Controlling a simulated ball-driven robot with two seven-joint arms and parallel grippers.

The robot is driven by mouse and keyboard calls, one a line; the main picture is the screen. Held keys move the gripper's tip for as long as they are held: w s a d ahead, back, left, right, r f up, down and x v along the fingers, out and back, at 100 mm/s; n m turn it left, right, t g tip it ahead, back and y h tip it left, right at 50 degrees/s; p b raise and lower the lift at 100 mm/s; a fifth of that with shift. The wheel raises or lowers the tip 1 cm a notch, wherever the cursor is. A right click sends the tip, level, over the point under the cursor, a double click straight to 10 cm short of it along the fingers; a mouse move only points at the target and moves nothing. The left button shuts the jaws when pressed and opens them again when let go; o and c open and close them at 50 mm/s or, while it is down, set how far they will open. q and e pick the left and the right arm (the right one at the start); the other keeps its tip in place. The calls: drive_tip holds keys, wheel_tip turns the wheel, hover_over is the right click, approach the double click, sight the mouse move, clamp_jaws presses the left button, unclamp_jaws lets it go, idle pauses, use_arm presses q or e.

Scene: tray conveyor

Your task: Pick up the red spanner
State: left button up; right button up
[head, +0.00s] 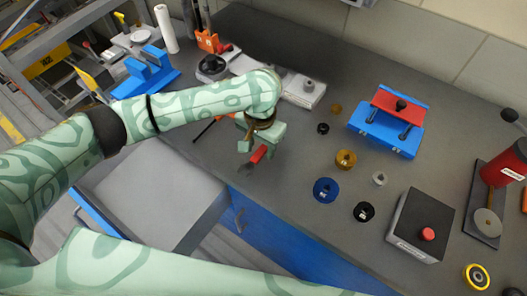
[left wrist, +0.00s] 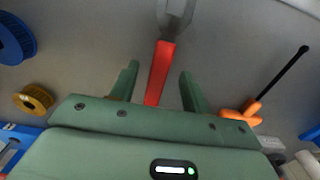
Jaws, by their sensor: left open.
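The red spanner (head: 258,155) lies on the grey bench top near its front edge, partly hidden by my gripper in the head view. In the left wrist view its red handle (left wrist: 160,75) runs up to a grey metal head cut off by the top edge. My left gripper (head: 250,146) is over the spanner's handle end. In the left wrist view its two green fingers (left wrist: 158,70) are apart, with the red handle showing between them and a gap on each side. Whether the fingertips reach down to handle height cannot be told. My right gripper is not in view.
A screwdriver with an orange handle (left wrist: 240,112) and black shaft lies beside the spanner. A blue spool (head: 325,190) and a yellow spool (head: 345,159) stand to the right. A grey box with a red button (head: 427,234) is farther right.

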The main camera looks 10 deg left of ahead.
sight(259, 152)
use_arm(q)
drive_tip(key=shift+f, duration=0.65)
drive_tip(key=shift+r, duration=0.2)
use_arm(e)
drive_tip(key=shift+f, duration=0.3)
use_arm(q)
clamp_jaws()
